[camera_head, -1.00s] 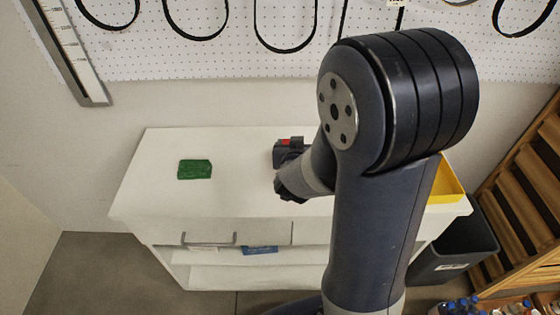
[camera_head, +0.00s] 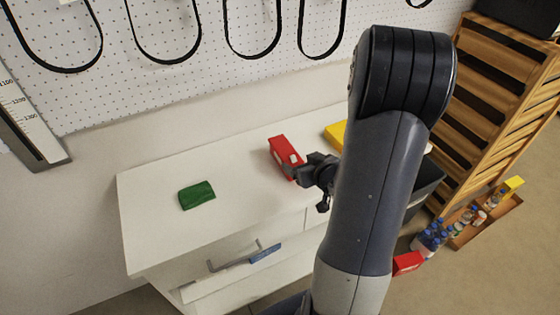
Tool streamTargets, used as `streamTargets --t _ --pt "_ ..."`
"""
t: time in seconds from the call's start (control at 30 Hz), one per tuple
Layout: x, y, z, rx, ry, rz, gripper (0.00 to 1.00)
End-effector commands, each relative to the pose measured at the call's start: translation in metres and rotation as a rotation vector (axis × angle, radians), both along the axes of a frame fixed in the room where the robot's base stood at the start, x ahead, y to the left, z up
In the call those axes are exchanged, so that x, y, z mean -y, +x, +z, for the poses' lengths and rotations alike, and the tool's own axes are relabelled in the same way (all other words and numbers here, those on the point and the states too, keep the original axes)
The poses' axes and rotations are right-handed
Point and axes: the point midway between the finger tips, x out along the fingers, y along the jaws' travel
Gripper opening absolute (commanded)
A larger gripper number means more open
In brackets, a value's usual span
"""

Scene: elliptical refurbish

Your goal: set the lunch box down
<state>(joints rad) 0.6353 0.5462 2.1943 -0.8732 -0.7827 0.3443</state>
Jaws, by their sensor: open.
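A red box (camera_head: 281,151) with a pale label, which looks like the lunch box, stands on the white cabinet top (camera_head: 240,182) near its back edge. My gripper (camera_head: 298,173) is at the box's front right end, its jaws open. The near finger overlaps the box's lower corner in the picture; I cannot tell whether it touches. The far finger is partly hidden.
A green block (camera_head: 196,195) lies on the left of the cabinet top. A yellow object (camera_head: 335,134) is at the right, partly behind my arm. A pegboard with black loops (camera_head: 200,35) hangs behind. A wooden slatted rack (camera_head: 500,95) stands at the right.

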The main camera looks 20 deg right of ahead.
Motion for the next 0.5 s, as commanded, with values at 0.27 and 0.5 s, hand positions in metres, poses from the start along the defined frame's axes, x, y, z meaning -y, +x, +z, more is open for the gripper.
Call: streamTargets --t 0.27,0.5 --pt "-0.002 0.028 -0.018 -0.007 0.005 0.01 0.79" --pt "-0.002 0.047 -0.027 -0.005 0.003 0.007 0.79"
